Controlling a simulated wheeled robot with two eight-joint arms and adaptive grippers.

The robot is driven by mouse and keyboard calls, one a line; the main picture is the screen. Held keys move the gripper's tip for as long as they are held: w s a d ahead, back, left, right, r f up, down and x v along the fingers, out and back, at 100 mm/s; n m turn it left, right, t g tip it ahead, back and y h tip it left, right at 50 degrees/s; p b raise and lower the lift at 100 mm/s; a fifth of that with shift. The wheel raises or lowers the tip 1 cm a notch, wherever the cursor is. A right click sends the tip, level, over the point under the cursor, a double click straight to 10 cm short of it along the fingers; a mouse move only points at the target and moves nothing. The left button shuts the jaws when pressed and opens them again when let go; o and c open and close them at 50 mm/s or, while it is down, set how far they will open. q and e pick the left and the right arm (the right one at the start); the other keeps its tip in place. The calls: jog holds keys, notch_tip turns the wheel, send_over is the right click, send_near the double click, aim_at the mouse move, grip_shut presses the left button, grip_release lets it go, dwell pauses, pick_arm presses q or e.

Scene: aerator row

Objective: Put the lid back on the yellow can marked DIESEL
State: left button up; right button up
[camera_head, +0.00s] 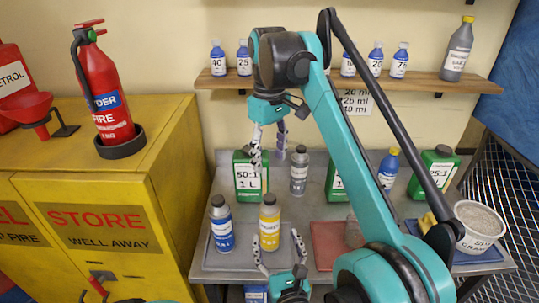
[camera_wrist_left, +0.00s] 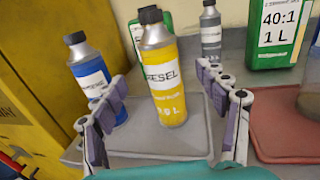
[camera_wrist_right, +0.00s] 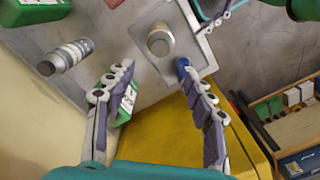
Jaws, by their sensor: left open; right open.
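The yellow DIESEL can (camera_head: 269,226) stands upright on a grey tray (camera_head: 228,268); it also shows in the left wrist view (camera_wrist_left: 166,88). A dark cap-like top shows on its neck there. No separate loose lid is visible. The round pale top in the right wrist view (camera_wrist_right: 160,40) appears to be this can from above. My left gripper (camera_head: 277,238) is open in front of the can, low, with its fingers pointing at it. My right gripper (camera_head: 268,160) is open and empty, pointing down above and behind the can.
A blue can (camera_head: 220,232) stands left of the yellow one on the tray. A grey bottle (camera_head: 299,172) and green containers (camera_head: 242,185) stand behind. A red mat (camera_head: 328,240) lies to the right. A yellow cabinet (camera_head: 175,160) borders the bench; a shelf (camera_head: 225,82) is above.

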pick_arm(q)
jog(key=s, duration=0.3)
jog(key=shift+d, duration=0.25)
jog(key=shift+w, duration=0.1)
